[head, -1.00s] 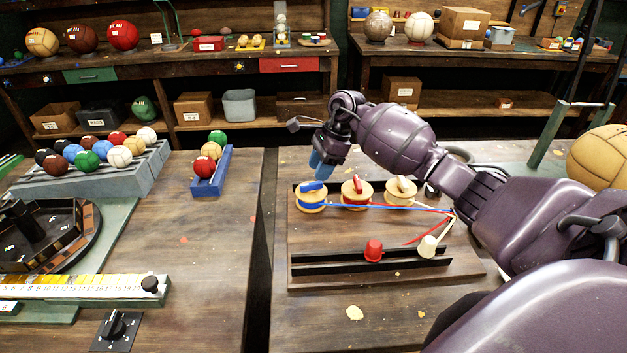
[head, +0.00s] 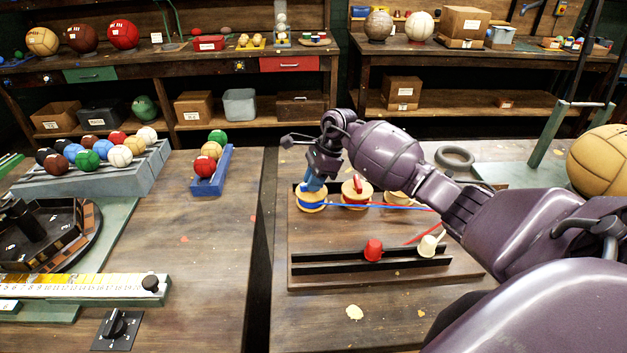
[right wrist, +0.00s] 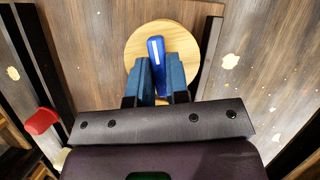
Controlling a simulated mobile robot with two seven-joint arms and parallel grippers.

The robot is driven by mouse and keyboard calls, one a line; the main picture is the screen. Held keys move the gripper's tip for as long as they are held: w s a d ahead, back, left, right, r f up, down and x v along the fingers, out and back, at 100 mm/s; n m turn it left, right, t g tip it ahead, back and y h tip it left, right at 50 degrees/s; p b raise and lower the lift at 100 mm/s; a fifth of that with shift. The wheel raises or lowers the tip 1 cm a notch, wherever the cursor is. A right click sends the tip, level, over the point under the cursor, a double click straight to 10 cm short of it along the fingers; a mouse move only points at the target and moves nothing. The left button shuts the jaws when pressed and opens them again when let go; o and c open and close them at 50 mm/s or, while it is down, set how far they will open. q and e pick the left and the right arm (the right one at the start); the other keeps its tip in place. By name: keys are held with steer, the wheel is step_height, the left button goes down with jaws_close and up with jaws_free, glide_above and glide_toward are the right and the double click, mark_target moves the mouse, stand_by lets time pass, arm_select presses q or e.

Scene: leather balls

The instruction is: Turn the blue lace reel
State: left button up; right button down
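The blue lace reel (head: 311,204) is a wooden spool with blue lace, at the left of a row of reels on the wooden board. In the right wrist view its round wooden top (right wrist: 137,43) carries a blue handle (right wrist: 157,52). My right gripper (head: 314,184) points down at this reel. In the right wrist view the two blue-teal fingers of my right gripper (right wrist: 161,74) stand apart, one on each side of the handle; no firm grip shows. My left gripper is not in view.
The red-handled reel (head: 356,194) stands just right of the blue one; a third reel (head: 397,198) is partly behind my arm. A red cup-shaped piece (head: 373,250) and a white one (head: 428,246) sit in the black-sided track (head: 320,262) in front.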

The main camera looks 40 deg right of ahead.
steer(key=shift+m, duration=0.4)
steer(key=shift+s+r+m+t+h, duration=0.1)
steer(key=shift+m+t+h, duration=0.3)
steer(key=shift+m, duration=0.6)
steer(key=m+t+p, duration=0.1)
steer(key=m, duration=0.3)
steer(key=shift+a+h+p, duration=0.1)
steer(key=shift+h+p, duration=0.3)
steer(key=shift+m+t+h+p, duration=0.4)
steer(key=shift+m+p, duration=0.05)
steer(key=shift+m, duration=0.65)
steer(key=c, duration=1.1)
jaws_free()
steer(key=shift+s, duration=0.1)
